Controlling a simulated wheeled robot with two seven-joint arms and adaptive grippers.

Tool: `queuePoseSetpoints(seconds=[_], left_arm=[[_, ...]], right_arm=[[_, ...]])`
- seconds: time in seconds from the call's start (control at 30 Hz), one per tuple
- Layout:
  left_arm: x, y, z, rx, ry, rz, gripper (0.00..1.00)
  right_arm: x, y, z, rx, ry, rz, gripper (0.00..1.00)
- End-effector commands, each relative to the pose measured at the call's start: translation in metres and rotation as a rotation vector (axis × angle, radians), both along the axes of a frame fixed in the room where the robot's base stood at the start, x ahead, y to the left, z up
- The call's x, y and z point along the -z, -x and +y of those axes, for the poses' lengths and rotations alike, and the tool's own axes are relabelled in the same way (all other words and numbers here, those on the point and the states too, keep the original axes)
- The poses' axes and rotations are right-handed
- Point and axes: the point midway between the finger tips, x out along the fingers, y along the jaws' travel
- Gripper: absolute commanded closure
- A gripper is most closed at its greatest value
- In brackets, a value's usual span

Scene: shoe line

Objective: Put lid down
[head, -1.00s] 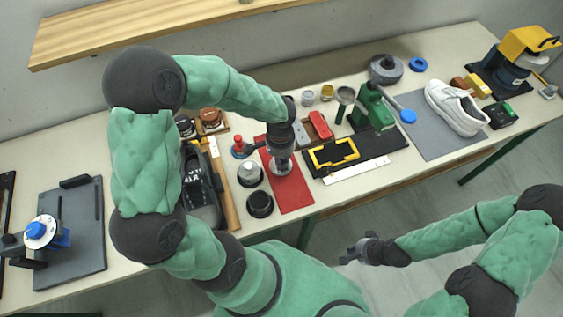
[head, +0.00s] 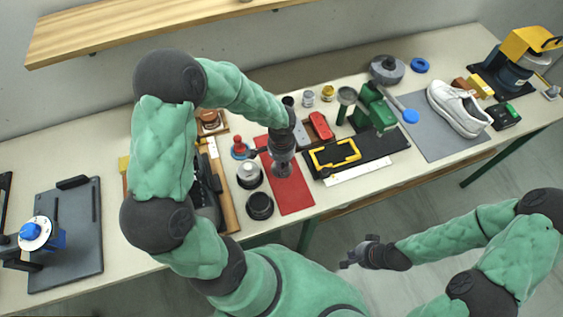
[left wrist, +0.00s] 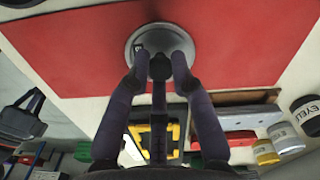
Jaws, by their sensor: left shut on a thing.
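My left gripper (head: 282,158) is over the red mat (head: 293,195) and is shut on the lid. The lid (left wrist: 138,32) is a round grey disc with a dark knob between the fingertips (left wrist: 160,62). In the head view the lid (head: 283,171) is mostly hidden under the gripper. It is over or on the red mat, which also shows in the left wrist view (left wrist: 250,40); I cannot tell whether it touches. My right gripper (head: 358,254) is off the table's front edge, apart from everything, and its finger opening is unclear.
Left of the mat stand a silver-topped tin (head: 249,174), a black round tin (head: 260,206) and a red-knobbed item (head: 240,150). Right of it are a yellow frame (head: 335,153) on a black board and a white strip (head: 358,173). The mat's front part is clear.

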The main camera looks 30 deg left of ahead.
Motion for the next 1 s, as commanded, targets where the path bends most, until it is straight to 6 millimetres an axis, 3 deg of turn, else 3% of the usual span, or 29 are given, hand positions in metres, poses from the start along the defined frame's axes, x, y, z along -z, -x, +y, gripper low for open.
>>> queuePoseSetpoints(seconds=[0.03, 0.1, 0.57, 1.0], left_arm=[[0.001, 0.000, 0.000, 0.000, 0.000, 0.000, 0.71], [0.001, 0.000, 0.000, 0.000, 0.000, 0.000, 0.53], [-0.006, 0.000, 0.000, 0.000, 0.000, -0.001, 0.53], [-0.089, -0.001, 0.000, -0.002, -0.001, -0.004, 0.53]], right_arm=[[0.001, 0.000, 0.000, 0.000, 0.000, 0.000, 1.00], [0.001, 0.000, 0.000, 0.000, 0.000, 0.000, 1.00], [-0.005, 0.000, 0.000, 0.000, 0.000, 0.000, 1.00], [-0.025, 0.000, 0.000, 0.000, 0.000, 0.000, 1.00]])
